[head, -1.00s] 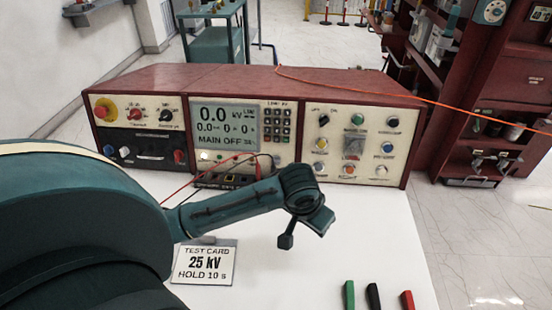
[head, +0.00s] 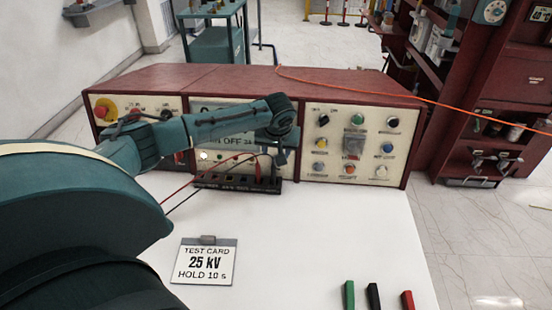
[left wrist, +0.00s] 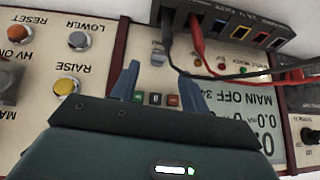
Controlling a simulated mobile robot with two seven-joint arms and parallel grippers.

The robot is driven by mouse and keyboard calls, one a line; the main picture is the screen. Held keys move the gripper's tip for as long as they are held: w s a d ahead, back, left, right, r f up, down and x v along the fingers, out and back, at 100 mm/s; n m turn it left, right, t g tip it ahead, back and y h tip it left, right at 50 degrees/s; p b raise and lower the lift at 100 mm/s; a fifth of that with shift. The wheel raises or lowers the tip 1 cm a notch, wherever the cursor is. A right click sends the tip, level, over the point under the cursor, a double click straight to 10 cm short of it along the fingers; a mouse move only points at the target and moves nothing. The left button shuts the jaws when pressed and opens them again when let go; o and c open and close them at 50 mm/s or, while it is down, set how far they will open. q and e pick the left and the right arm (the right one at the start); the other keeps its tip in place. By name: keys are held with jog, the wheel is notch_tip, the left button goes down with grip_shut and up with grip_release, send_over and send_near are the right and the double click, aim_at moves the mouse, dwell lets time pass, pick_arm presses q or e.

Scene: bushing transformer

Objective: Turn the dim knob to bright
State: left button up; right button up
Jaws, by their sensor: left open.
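The red console (head: 240,77) stands at the back of the white table. My left gripper (head: 276,157) is in front of its middle panel, at the screen's lower right. In the left wrist view the gripper (left wrist: 158,68) is open and empty, pointing at the panel below the screen (left wrist: 255,115), which appears upside down. A small silver knob-like control (left wrist: 158,52) shows between and just beyond the fingertips; I cannot tell whether they touch it. No label reading dim or bright is legible, so I cannot tell which control is the dim knob. My right gripper is not in view.
A black terminal block (left wrist: 235,28) with red and black leads lies close to the fingers. RAISE (left wrist: 68,85), LOWER and RESET buttons sit beside them. A test card (head: 206,262) and green, black and red sticks (head: 374,297) lie on the table. The table's middle is clear.

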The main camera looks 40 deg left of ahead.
pick_arm(q)
jog(key=x, duration=0.4)
jog(key=shift+f, duration=0.2)
jog(key=shift+w+a+f, duration=0.2)
jog(key=shift+f, duration=0.3)
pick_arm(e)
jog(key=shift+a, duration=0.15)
pick_arm(q)
jog(key=shift+c, duration=0.5)
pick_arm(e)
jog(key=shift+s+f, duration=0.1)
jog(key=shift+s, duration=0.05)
